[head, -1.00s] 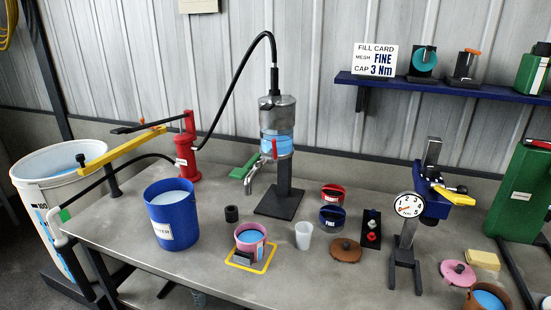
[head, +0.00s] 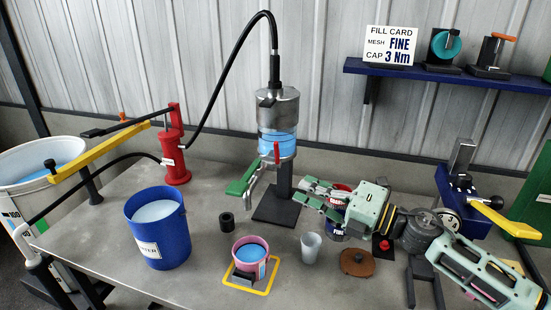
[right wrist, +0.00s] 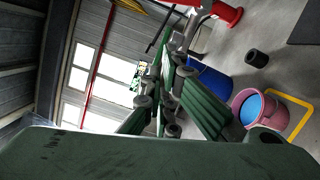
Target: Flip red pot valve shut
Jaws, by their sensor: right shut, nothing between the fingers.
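The metal column pot (head: 278,108) with a blue liquid window stands on a dark post over the bench. Its red valve lever (head: 276,152) points up and down on the front of the lower body, above the spout (head: 256,180). My left gripper is out of view.
A blue bucket (head: 159,249), a pink pot (head: 249,264) in a yellow frame, a black ring (head: 227,222) and a white cup (head: 310,246) stand in front. A red pump (head: 173,155) is at left.

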